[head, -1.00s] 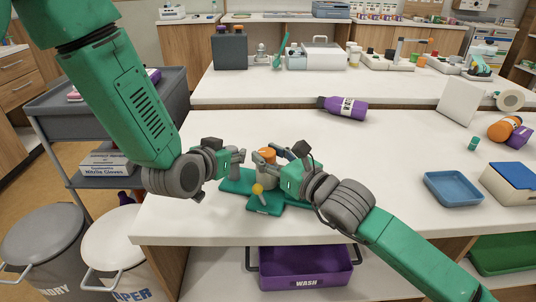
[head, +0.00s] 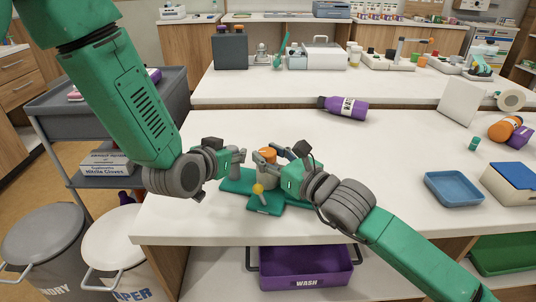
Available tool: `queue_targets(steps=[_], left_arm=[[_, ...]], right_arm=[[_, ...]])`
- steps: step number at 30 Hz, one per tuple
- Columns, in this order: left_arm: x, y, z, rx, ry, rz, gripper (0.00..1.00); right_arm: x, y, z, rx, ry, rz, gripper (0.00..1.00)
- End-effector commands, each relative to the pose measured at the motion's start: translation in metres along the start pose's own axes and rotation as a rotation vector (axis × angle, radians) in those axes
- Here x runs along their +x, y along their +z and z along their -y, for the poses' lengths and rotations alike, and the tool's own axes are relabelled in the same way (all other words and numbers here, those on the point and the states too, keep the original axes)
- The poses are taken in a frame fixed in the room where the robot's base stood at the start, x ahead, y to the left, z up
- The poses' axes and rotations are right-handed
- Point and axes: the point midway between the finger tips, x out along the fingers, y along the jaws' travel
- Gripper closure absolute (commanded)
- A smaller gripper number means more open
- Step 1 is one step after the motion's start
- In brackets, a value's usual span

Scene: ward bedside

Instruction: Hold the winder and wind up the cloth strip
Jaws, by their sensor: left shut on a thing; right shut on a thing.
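The winder (head: 268,181) stands near the front edge of the white table, a pale upright body with an orange top (head: 268,154) and a yellow knob (head: 258,189) low at its front. A flat teal piece (head: 236,185) lies under and around it; I cannot tell whether this is the cloth strip or a base. My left gripper (head: 239,158) is at the winder's left side, shut on part of it. My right gripper (head: 264,157) is by the orange top, shut on part of the winder. The fingers and the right wrist hide the exact contacts.
A purple bottle (head: 344,107) lies behind on the table. A blue tray (head: 453,189) and a white box with a blue lid (head: 511,182) stand at the right. A purple WASH bin (head: 306,268) is below the table edge. The tabletop between winder and tray is clear.

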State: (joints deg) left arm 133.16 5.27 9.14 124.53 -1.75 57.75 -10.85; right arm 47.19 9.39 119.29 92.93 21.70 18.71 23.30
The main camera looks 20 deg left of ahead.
Motion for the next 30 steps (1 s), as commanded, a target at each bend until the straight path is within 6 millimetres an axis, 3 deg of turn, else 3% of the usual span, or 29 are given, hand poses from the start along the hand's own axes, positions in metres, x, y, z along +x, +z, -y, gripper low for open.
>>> queue_targets(steps=[5,6,8,20,30], left_arm=[[0.000,0.000,-0.003,0.000,0.007,0.000,1.00],[0.000,0.000,-0.003,0.000,0.007,0.000,1.00],[0.000,0.000,-0.003,0.000,0.006,0.000,1.00],[0.000,0.000,-0.001,0.000,0.001,0.000,1.00],[0.000,0.000,0.000,0.000,0.000,-0.001,1.00]], right_arm=[[0.001,0.001,-0.003,0.001,0.005,0.002,0.97],[0.001,0.001,-0.003,0.001,0.005,0.002,0.61],[0.001,0.001,-0.003,0.001,0.004,0.002,0.44],[-0.006,-0.001,0.000,0.001,0.001,0.000,0.44],[-0.072,-0.001,0.000,-0.001,0.001,0.000,0.44]])
